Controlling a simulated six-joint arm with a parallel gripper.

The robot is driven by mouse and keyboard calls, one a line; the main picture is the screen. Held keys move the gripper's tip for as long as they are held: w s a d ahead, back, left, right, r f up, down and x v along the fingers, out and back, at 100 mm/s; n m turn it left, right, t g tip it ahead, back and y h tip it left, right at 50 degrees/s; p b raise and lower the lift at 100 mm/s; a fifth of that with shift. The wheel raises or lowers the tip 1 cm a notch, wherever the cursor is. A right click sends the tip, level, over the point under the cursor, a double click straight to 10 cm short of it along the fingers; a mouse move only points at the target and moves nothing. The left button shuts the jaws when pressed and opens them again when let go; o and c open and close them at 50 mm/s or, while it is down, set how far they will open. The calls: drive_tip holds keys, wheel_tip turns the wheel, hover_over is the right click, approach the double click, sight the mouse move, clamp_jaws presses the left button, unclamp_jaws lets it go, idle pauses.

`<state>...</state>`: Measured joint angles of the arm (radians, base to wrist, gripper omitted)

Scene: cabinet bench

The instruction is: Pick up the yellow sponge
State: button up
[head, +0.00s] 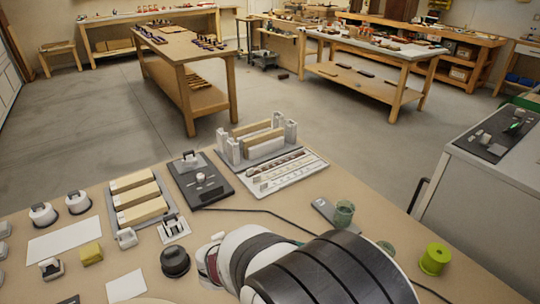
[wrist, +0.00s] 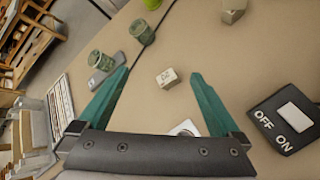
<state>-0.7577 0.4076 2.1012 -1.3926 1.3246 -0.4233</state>
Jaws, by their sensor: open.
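The yellow sponge (head: 91,253) is a small yellow block lying on the bench at the lower left in the head view, close to a white sheet. I cannot make it out for sure in the wrist view. My gripper (wrist: 158,74) is open, its two green fingers apart with nothing held between them. A small pale block with dark marks (wrist: 168,77) shows on the bench beyond, in line with the gap. In the head view my arm covers the lower middle and hides my gripper, which is well to the right of the sponge.
A dark round knob (head: 175,262) and a small switch (head: 173,229) stand between the sponge and my arm. A tray of wooden blocks (head: 115,220) lies behind. Green cups (head: 344,213) and a lime spool (head: 435,259) are right. An OFF/ON switch (wrist: 285,117) shows in the wrist view.

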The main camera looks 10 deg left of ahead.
drive_tip(key=a+f+n+t+y, duration=0.2)
drive_tip(key=a+f+n, duration=0.2)
drive_tip(key=a, duration=0.5)
drive_tip(key=a+f+n+t+y, duration=0.3)
drive_tip(key=a+f+n, duration=0.1)
drive_tip(key=a+n, duration=0.4)
drive_tip(key=a+f+n+t+y, duration=0.2)
drive_tip(key=a+n, duration=0.4)
drive_tip(key=a, duration=0.4)
drive_tip(key=shift+s+a+f+t+y, duration=0.15)
drive_tip(key=shift+f+y, duration=0.15)
drive_tip(key=shift+f, duration=0.25)
drive_tip(key=shift+s+f+t+y, duration=0.15)
drive_tip(key=shift+f+y, duration=0.15)
drive_tip(key=shift+f, duration=0.2)
drive_tip(key=shift+n, duration=0.3)
drive_tip(key=x, duration=1.5)
drive_tip(key=shift+w+a+f, duration=0.1)
drive_tip(key=shift+w+a, duration=0.1)
drive_tip(key=shift+w, duration=0.15)
drive_tip(key=c, duration=1.4)
